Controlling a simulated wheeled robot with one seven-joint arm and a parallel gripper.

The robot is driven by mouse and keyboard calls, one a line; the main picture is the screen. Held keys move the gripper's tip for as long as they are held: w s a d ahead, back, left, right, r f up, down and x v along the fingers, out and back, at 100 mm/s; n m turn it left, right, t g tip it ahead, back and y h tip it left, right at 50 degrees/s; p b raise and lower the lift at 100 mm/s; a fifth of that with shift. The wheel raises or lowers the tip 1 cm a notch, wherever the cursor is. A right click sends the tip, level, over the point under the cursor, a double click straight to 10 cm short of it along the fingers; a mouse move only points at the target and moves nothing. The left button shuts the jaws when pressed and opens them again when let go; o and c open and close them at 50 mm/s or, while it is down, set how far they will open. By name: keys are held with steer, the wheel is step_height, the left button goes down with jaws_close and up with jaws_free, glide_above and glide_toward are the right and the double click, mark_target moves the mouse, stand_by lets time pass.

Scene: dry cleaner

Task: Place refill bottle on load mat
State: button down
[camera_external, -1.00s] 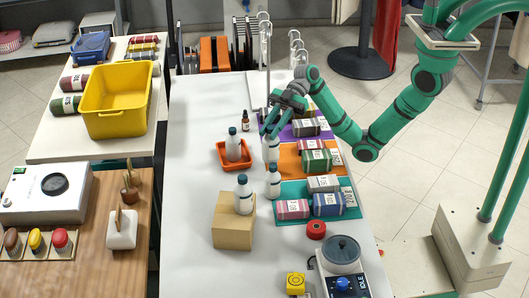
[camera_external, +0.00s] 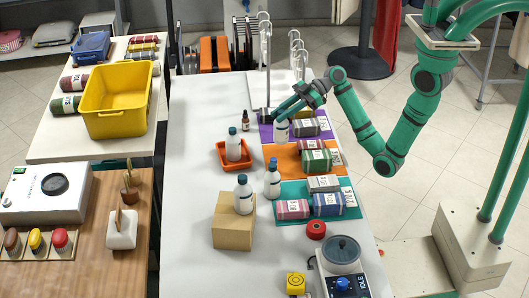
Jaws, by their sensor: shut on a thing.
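My gripper (camera_external: 281,118) is shut on a white refill bottle (camera_external: 281,133) and holds it upright. The bottle shows against the purple mat (camera_external: 265,132), near that mat's left part; whether its base touches the mat I cannot tell. An orange mat (camera_external: 277,165) and a teal mat (camera_external: 289,190) lie nearer the camera, each with labelled rolled bundles. Similar white bottles with dark caps stand in an orange tray (camera_external: 222,163), on a cardboard box (camera_external: 233,235), and by the teal mat's left edge, where one bottle (camera_external: 272,180) stands. Which mat is the load mat is not readable.
A small dark dropper bottle (camera_external: 246,122) stands left of the purple mat. Metal hooks on stands (camera_external: 266,60) rise behind. A red round item (camera_external: 316,230) and a grey-lidded device (camera_external: 342,255) sit in front. The table's left side is clear.

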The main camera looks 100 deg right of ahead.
mark_target(275, 131)
steer(key=shift+f, duration=3.15)
steer(key=c, duration=1.5)
jaws_free()
steer(key=v, duration=1.2)
